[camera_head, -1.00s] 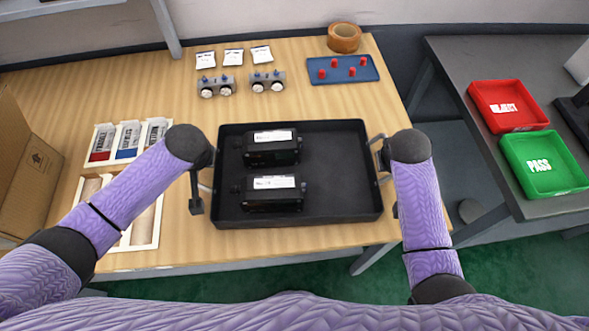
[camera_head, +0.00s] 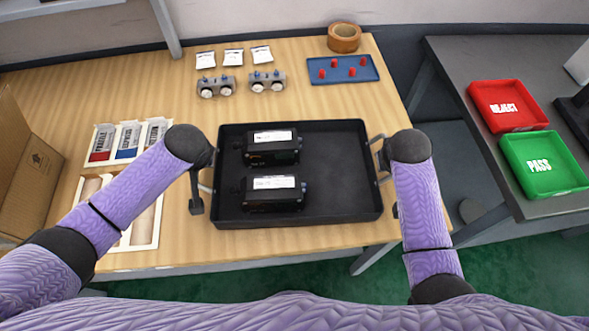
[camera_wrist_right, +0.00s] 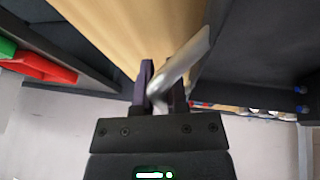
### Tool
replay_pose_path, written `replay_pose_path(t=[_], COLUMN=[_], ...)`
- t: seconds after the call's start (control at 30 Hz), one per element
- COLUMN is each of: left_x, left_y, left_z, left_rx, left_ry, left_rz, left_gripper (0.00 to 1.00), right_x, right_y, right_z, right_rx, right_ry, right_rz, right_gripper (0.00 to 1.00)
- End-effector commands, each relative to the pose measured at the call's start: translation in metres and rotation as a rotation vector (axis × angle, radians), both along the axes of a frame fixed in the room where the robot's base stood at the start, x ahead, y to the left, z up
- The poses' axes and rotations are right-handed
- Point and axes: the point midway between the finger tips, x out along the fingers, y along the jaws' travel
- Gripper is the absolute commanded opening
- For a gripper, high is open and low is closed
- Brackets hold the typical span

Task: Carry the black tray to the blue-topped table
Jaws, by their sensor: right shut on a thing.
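The black tray (camera_head: 340,165) lies on the wooden table (camera_head: 330,248), with a silver handle on its left and right sides. Two black boxes with white labels, one behind (camera_head: 272,148) and one in front (camera_head: 273,194), sit in its left half. My right gripper (camera_wrist_right: 160,92) is shut on the tray's right handle (camera_wrist_right: 182,66), seen between its fingers in the right wrist view. My left gripper (camera_head: 198,190) is at the tray's left handle (camera_head: 206,182); its fingers are mostly hidden by the wrist. No blue-topped table shows in these views.
A dark grey table (camera_head: 450,65) at right holds a red REJECT tray (camera_head: 507,122) and a green PASS tray (camera_head: 560,185). Behind the black tray are a blue plate with red pegs (camera_head: 342,77), a tape roll (camera_head: 344,38) and metal fittings (camera_head: 214,86). A cardboard box (camera_head: 30,185) stands left.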

Motion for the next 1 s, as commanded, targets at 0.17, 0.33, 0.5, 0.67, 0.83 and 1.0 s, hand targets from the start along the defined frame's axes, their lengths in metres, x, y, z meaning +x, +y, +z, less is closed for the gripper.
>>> replay_pose_path(t=[0.17, 0.33, 0.5, 0.67, 0.83, 1.0], left_x=[0.0, 0.0, 0.0, 0.0, 0.001, 0.002], left_y=[0.0, 0.0, 0.0, 0.0, 0.0, 0.0], left_z=[0.0, 0.0, 0.0, 0.0, 0.005, 0.025], left_rx=[-0.001, -0.001, -0.001, -0.001, -0.001, -0.001], left_ry=[0.0, 0.0, 0.0, -0.001, -0.004, -0.009], left_rz=[0.0, 0.0, 0.0, -0.001, 0.0, 0.0], left_gripper=[0.0, 0.0, 0.0, 0.0, 0.0, 0.0], right_x=[0.0, 0.0, 0.0, 0.0, 0.001, 0.002], right_y=[0.0, 0.0, 0.0, 0.0, 0.0, 0.0], right_z=[0.0, 0.0, 0.0, 0.0, 0.005, 0.025], right_rx=[0.001, 0.001, 0.001, 0.001, 0.0, 0.0], right_ry=[-0.001, -0.001, -0.001, -0.001, -0.005, -0.01], right_rz=[0.001, 0.001, 0.001, 0.001, 0.001, 0.001], right_gripper=[0.0, 0.0, 0.0, 0.0, 0.0, 0.0])
